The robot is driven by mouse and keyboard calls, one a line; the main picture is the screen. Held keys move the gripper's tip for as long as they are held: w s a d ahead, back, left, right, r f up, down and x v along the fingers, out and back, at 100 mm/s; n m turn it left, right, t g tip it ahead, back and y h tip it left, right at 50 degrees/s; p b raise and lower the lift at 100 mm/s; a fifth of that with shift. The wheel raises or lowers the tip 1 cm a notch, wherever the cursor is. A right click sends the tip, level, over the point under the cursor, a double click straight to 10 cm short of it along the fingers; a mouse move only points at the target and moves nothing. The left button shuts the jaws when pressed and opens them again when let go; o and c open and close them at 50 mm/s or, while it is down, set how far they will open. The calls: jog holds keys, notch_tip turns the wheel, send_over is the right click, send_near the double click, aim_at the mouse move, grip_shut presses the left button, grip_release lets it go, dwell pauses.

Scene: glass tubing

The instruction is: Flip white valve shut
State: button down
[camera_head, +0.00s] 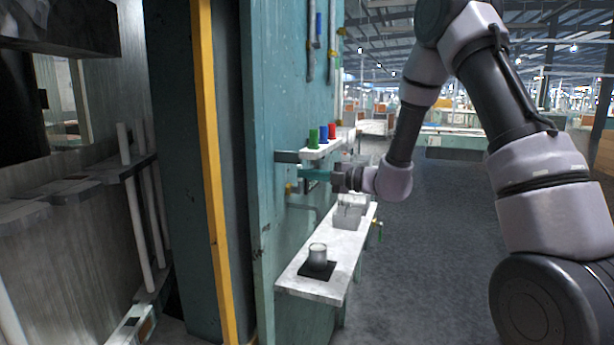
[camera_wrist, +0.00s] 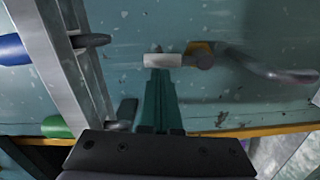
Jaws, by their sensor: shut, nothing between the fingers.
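The white valve handle (camera_wrist: 163,60) shows in the wrist view as a short pale bar. It joins a brass valve body (camera_wrist: 204,54) on the teal wall, with a grey bent spout (camera_wrist: 268,70) running right. My gripper (camera_wrist: 158,76) has its teal fingers together and empty. In the head view my gripper (camera_head: 304,174) is close to the wall, just above a brass fitting (camera_head: 290,188). The white handle cannot be made out there.
A small upper shelf (camera_head: 322,150) with green, blue and red caps is just above my gripper. A lower white shelf (camera_head: 330,255) holds a glass beaker (camera_head: 318,254) on a black pad and a clear container (camera_head: 347,218). The floor to the right is open.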

jog(key=w+d+f+m, duration=0.2)
jog(key=w+f+m, duration=0.1)
jog(key=w+m, duration=0.3)
jog(key=shift+w+d+f+m, duration=0.2)
jog(key=shift+w+d+m, duration=0.05)
jog(key=shift+m, duration=0.35)
dwell(0.6)
jog(key=shift+f, duration=0.15)
dwell(0.5)
jog(key=s+d+r, duration=0.1)
jog(key=d+r, duration=0.1)
jog(key=d, duration=0.3)
jog(key=s+d+r, duration=0.2)
jog(key=d, duration=0.3)
jog(key=shift+s+r, duration=0.3)
